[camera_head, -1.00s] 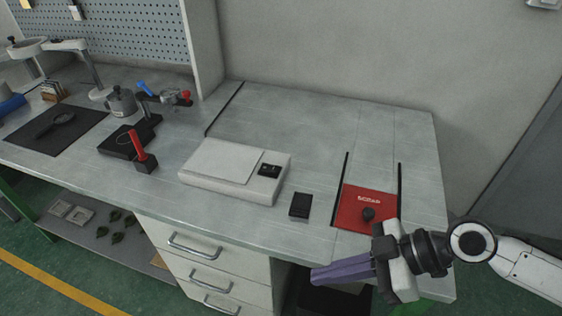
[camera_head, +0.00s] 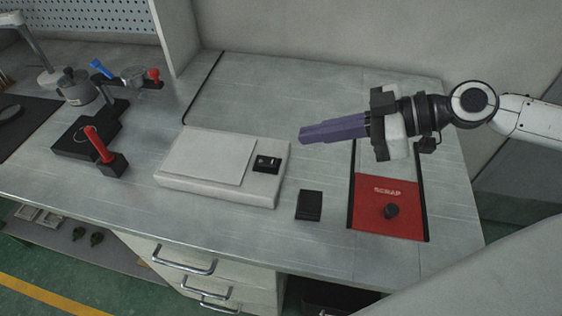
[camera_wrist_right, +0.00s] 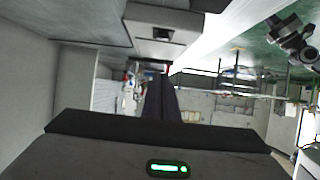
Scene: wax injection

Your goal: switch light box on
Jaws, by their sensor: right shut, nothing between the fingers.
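The light box (camera_head: 203,163) is a flat white box on the grey workbench, with a black switch panel (camera_head: 267,163) at its right end. I cannot tell the position of the switch. My right gripper (camera_head: 304,136) is shut and empty, its purple fingers pointing left. Its tips are above the bench, up and to the right of the switch panel in the head view, apart from it. In the right wrist view the dark fingers (camera_wrist_right: 160,92) stretch forward, and a white box with a dark panel (camera_wrist_right: 161,35), seemingly the light box, shows at the top. My left gripper is not in view.
A small black block (camera_head: 309,205) lies right of the light box. A red scrap mat (camera_head: 373,222) with a black knob lies further right. A red-handled tool (camera_head: 98,145) in a black holder stands left. The bench behind the light box is clear.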

